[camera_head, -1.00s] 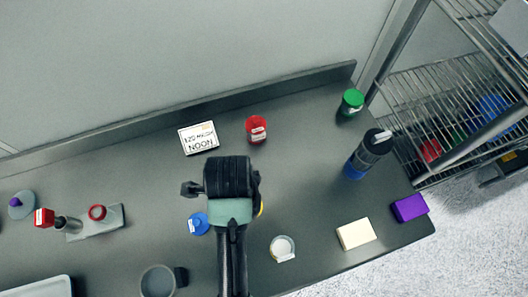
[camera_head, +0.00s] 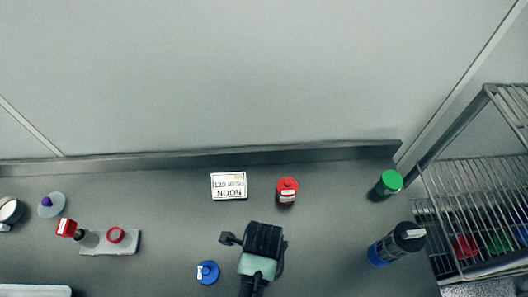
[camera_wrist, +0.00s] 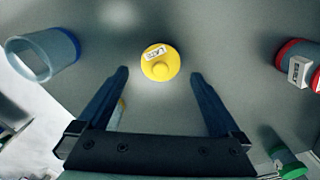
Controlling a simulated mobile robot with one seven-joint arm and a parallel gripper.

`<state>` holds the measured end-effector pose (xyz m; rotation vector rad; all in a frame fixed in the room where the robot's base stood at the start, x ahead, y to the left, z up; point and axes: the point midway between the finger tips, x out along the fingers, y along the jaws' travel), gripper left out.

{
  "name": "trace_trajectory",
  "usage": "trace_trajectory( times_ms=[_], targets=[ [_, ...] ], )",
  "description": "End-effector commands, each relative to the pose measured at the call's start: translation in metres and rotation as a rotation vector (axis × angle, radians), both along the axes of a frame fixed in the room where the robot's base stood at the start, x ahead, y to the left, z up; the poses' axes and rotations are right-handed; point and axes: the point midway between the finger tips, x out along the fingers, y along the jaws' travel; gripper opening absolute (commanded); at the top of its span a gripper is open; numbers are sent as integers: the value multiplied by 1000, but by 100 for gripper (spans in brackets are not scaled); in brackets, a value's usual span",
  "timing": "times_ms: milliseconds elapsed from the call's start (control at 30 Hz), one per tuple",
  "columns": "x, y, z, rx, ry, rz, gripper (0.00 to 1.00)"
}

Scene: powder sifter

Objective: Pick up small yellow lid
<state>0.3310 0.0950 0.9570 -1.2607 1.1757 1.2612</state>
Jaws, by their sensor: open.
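The small yellow lid (camera_wrist: 166,53) lies on the dark counter, with a round knob in its middle and a white label on one side. In the wrist view it is just ahead of and between the fingertips of my gripper (camera_wrist: 160,76), which is open and empty. I cannot tell the height of the fingers above the counter. In the head view my gripper (camera_head: 263,241) is seen from above, and its body hides the fingers and the lid.
A blue lid (camera_head: 207,272) lies left of my gripper. A red-capped jar (camera_head: 287,191), a sign (camera_head: 229,186), a green-capped jar (camera_head: 388,184) and a dark bottle (camera_head: 397,243) stand around. A wire rack (camera_head: 470,190) is at the right. A translucent cup (camera_wrist: 45,55) shows in the wrist view.

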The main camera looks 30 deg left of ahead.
Motion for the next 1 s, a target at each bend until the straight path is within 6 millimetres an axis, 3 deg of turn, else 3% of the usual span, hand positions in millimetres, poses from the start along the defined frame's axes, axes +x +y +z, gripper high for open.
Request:
trace_trajectory(
  times_ms=[300, 600, 1000],
  targets=[
    [0, 1, -36, 0, 1, 0, 100],
    [0, 1, -41, 1, -1, 0, 100],
    [0, 1, -41, 0, 0, 0, 30]
  ],
)
